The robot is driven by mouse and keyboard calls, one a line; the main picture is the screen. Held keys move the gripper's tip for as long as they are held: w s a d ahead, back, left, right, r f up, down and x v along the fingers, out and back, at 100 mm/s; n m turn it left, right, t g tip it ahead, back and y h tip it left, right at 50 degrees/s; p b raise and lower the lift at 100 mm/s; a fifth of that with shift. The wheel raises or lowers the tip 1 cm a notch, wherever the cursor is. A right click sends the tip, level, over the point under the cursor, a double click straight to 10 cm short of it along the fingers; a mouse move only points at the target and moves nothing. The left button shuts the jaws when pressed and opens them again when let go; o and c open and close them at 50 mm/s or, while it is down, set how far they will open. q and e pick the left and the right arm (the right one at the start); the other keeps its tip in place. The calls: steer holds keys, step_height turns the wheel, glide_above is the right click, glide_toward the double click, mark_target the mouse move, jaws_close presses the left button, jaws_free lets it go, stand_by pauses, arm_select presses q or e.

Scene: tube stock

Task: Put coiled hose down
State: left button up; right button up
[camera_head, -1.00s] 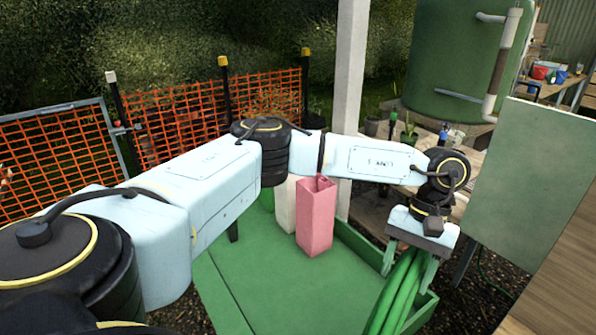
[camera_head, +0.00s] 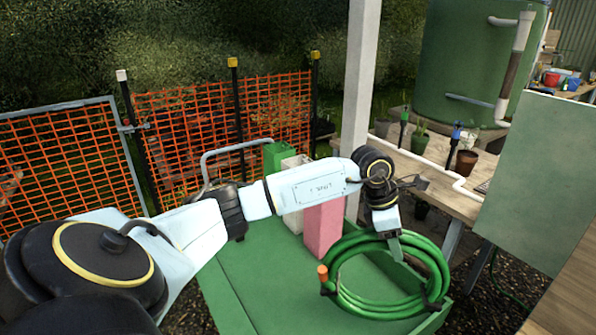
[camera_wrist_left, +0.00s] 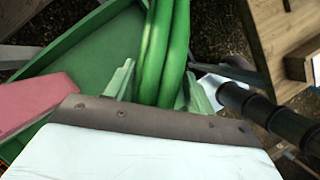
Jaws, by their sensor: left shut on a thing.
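A green coiled hose (camera_head: 345,285) with an orange end fitting (camera_head: 322,272) is at the right end of a green flat cart (camera_head: 240,262) in the head view. It lies over the cart's bed beside the low rim; I cannot tell whether it rests on the bed. My left gripper (camera_head: 397,247) is shut on the coil's far upper side. In the left wrist view the hose strands (camera_wrist_left: 168,50) run between the two pale green fingers (camera_wrist_left: 158,85). My right gripper is not in view.
A pink block (camera_head: 323,228), a white block (camera_head: 294,215) and a green container (camera_head: 278,156) stand at the cart's far side. A wooden bench (camera_head: 440,180) with pots stands behind, right of a white post (camera_head: 361,80). The cart's left and front bed is clear.

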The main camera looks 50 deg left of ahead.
arm_select(q)
steer(key=a+f+n+t+y+b, duration=0.1)
steer(key=a+n+y, duration=0.1)
steer(key=a+n, duration=0.5)
steer(key=a+f+n+y+b, duration=0.1)
steer(key=a+f+n+y, duration=0.15)
steer(key=a+n, duration=0.35)
step_height(320, 180, down, 9)
steer(key=shift+w+b, duration=0.25)
steer(key=shift+b, duration=0.15)
steer(key=shift+a+f, duration=0.1)
steer(key=shift+f, duration=0.1)
steer(key=o, duration=1.5)
steer(key=p+v, duration=0.1)
steer(key=v, duration=1.1)
steer(key=shift+s, duration=0.2)
